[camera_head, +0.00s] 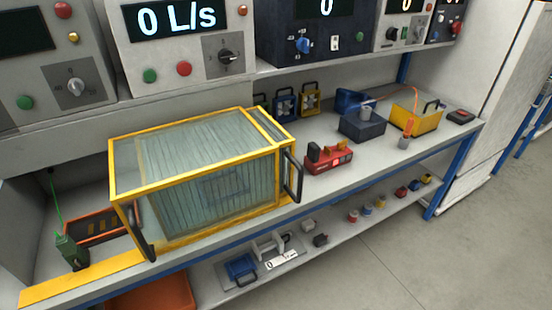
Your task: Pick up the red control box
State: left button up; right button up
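A red box-shaped device (335,164) with dark parts on top and a small light panel on its front sits on the grey bench top, just right of the yellow-framed glass case. It looks like the red control box. A smaller dark box with a red top (461,116) lies at the far right end of the bench. Neither of my grippers shows in the head view, and nothing is touching the red device.
The yellow-framed glass case (200,180) with black handles fills the left middle of the bench. A dark blue box (362,126) and a yellow bin (416,119) stand behind right. Control panels hang above. A lower shelf holds small parts. Floor at right is clear.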

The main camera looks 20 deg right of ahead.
aim_at(316, 161)
jog(key=z, duration=2.5)
jog(key=i, duration=1.85)
jog(key=u, duration=3.35)
